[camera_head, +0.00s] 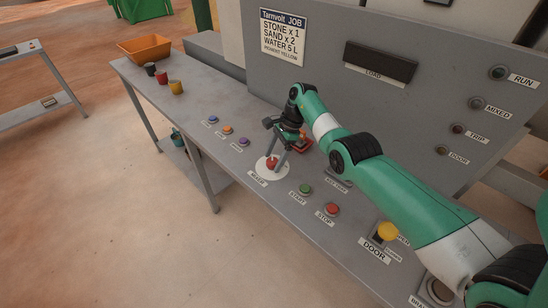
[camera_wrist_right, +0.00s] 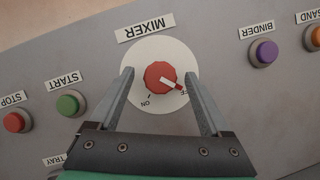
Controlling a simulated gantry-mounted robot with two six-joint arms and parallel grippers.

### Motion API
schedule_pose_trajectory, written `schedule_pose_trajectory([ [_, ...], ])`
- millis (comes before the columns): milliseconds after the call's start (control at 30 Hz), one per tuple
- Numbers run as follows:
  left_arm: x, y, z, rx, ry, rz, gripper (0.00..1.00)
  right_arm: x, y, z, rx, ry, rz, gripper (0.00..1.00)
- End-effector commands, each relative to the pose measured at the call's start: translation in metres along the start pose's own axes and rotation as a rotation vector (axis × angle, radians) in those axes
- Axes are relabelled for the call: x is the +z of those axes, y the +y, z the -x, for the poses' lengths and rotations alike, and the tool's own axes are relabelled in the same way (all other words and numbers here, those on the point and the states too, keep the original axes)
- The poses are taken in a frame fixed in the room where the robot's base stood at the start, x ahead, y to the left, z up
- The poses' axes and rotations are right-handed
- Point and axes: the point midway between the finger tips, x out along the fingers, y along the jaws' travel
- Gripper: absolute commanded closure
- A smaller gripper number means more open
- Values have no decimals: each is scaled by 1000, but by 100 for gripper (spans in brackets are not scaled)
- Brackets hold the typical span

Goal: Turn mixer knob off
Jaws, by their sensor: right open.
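The red mixer knob (camera_wrist_right: 160,77) sits on a white round dial plate (camera_wrist_right: 183,50) with ON and OFF marks, under a MIXER label (camera_wrist_right: 146,28). Its white pointer is turned toward the OFF mark in the right wrist view. In the head view the knob (camera_head: 271,163) is partly behind my gripper. My right gripper (camera_wrist_right: 160,75) is open, with one finger on each side of the knob; gaps show between the fingers and the knob. It also shows in the head view (camera_head: 272,160), reaching down at the dial. My left gripper is not in view.
Green START (camera_head: 305,189) and red STOP (camera_head: 332,209) buttons lie close to the dial on one side, and blue, orange and purple (camera_head: 244,142) buttons on the other. A yellow DOOR knob (camera_head: 387,232) is nearer. Small cups (camera_head: 176,87) and an orange tray (camera_head: 146,47) stand farther left.

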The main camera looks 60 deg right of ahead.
Motion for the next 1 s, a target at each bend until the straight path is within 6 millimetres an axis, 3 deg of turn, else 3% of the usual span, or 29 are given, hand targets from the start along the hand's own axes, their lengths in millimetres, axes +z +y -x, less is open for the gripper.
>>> schedule_pose_trajectory([
  [167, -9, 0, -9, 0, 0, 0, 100, 1, -1, 27, -5, 0, 0, 19],
  [400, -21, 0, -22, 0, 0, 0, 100, 1, -1, 84, -4, 1, 0, 19],
  [533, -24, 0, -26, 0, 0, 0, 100, 1, -1, 106, -3, 1, -1, 19],
  [700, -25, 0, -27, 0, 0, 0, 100, 0, 0, 116, 0, 0, 0, 19],
  [1000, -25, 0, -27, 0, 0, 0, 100, 0, 0, 115, 0, 0, 0, 19],
])
